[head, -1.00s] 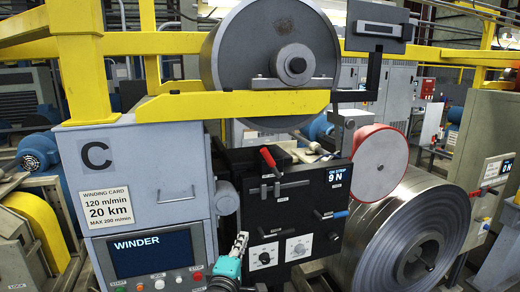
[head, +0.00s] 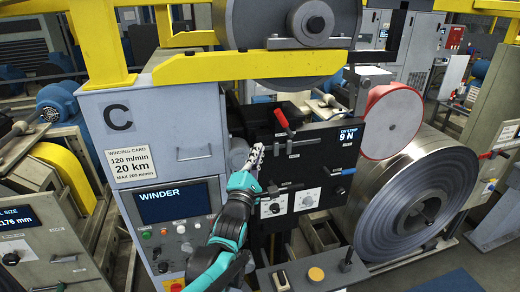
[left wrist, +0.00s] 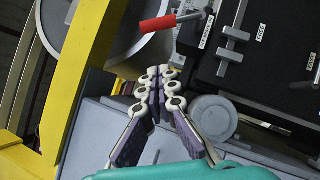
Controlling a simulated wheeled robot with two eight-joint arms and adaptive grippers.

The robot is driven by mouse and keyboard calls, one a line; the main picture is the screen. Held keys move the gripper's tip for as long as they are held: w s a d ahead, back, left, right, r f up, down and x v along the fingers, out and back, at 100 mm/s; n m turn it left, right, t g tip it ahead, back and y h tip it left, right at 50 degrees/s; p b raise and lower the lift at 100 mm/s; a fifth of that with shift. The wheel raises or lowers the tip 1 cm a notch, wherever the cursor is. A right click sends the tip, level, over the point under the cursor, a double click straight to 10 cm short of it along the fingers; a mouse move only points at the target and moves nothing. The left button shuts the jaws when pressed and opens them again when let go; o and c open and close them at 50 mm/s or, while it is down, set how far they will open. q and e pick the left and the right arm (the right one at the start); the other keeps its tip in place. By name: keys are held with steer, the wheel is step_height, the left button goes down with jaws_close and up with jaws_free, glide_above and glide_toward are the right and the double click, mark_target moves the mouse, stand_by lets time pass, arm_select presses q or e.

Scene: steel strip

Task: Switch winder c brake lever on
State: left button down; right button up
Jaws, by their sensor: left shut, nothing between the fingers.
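Winder C is the grey cabinet with a big letter C (head: 118,118) and a screen marked WINDER (head: 173,202). On its black panel (head: 330,150) a red-handled lever (head: 281,119) tilts up and to the left. The red lever also shows in the left wrist view (left wrist: 158,23), near the top. My left gripper (head: 255,157) is shut and empty, pointing up at the panel's left edge. In the left wrist view its fingertips (left wrist: 160,73) are below the red lever, apart from it.
A blue-handled lever (head: 342,172) and two dials (head: 308,199) sit on the same panel. A yellow beam (head: 240,66) and a large grey roll (head: 290,20) are above. A steel coil (head: 420,200) stands to the right. A pedestal with an orange button (head: 316,273) is in front.

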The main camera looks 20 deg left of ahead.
mark_target(282, 122)
arm_select(q)
steer(key=w+d+r+p, duration=0.1)
steer(key=w+r, duration=0.3)
steer(key=w, duration=0.5)
steer(key=shift+w+d+p, duration=0.25)
steer(key=shift+d+p, duration=0.1)
steer(key=shift+d, duration=0.1)
steer(key=shift+f, duration=0.1)
steer(key=shift+w+d+r+m+p, duration=0.1)
steer(key=shift+d+r+m+p, duration=0.05)
steer(key=shift+r+m+p, duration=0.2)
